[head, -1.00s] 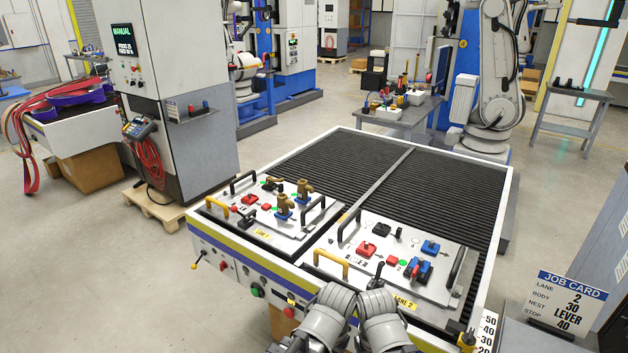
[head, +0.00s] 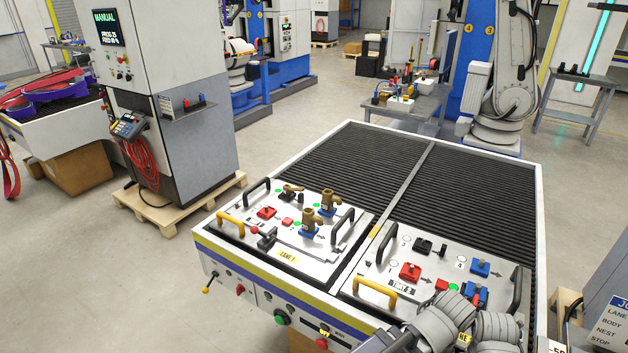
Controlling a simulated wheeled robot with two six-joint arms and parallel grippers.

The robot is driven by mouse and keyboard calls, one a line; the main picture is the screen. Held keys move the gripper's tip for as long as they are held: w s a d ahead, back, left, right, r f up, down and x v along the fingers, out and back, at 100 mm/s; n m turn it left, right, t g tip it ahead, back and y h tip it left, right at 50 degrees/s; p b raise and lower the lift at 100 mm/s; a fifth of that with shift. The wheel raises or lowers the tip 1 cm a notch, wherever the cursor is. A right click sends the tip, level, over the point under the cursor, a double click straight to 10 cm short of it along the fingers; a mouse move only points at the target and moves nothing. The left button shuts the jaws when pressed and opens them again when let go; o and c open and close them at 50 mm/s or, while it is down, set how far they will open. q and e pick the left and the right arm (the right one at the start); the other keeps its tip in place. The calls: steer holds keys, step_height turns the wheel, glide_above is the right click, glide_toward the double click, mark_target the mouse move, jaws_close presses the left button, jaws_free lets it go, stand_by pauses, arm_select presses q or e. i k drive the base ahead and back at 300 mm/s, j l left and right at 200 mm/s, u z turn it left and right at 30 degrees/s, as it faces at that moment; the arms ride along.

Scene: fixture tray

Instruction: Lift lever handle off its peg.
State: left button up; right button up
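Two metal fixture plates lie at the front of the tray table (head: 345,315). The left plate (head: 262,212), labelled lane 1, carries brass valve-like parts (head: 327,202) on blue bases, red blocks, and a dark part with a knob (head: 265,240). The right plate (head: 372,270) carries a low black part (head: 430,246), a red block (head: 410,272) and blue blocks (head: 480,267). I cannot tell which small part is the lever handle or its peg. My grey arms show at the bottom right, covering part of the right plate's front. My gripper fingers cannot be made out.
Yellow handles (head: 375,291) and black handles (head: 257,191) stand up from the plates' edges. The ribbed black tray surface (head: 365,165) behind them is bare. A control cabinet (head: 185,90) stands at the left. A job card (head: 610,325) is cut off at the right.

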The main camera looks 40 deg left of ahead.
mark_target(288, 190)
steer(key=i+j+z, duration=0.1)
steer(key=j, duration=0.65)
steer(key=i+j+z, duration=0.1)
steer(key=j, duration=0.7)
steer(key=i+j, duration=0.15)
steer(key=j, duration=0.65)
steer(key=i+j+z, duration=0.15)
steer(key=j, duration=0.6)
steer(key=k, duration=0.05)
